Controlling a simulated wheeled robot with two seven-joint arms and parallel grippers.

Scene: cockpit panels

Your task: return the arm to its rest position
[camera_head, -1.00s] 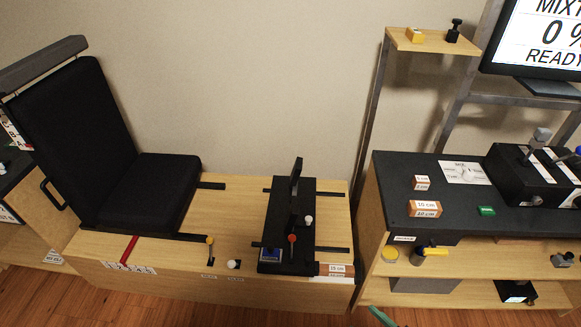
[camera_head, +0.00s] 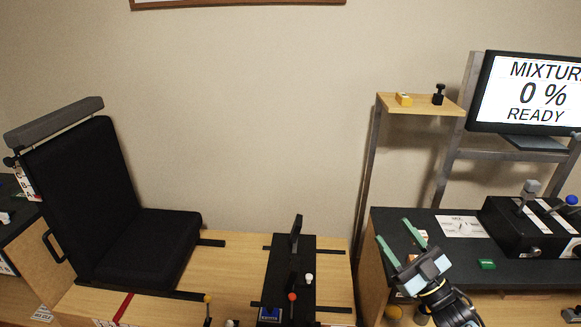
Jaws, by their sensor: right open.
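My right gripper (camera_head: 401,243) is in the lower right of the head view. Its two green-tipped fingers are spread apart with nothing between them. It appears in front of the black-topped console (camera_head: 385,219) and hides part of its top and front edge. My left gripper is not in view.
A black seat (camera_head: 150,245) and a black lever unit (camera_head: 290,265) stand on the wooden bench (camera_head: 235,270) to the left. A small shelf (camera_head: 420,104) holds a yellow block and a black knob. A monitor (camera_head: 535,95) and a lever box (camera_head: 525,225) are at right.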

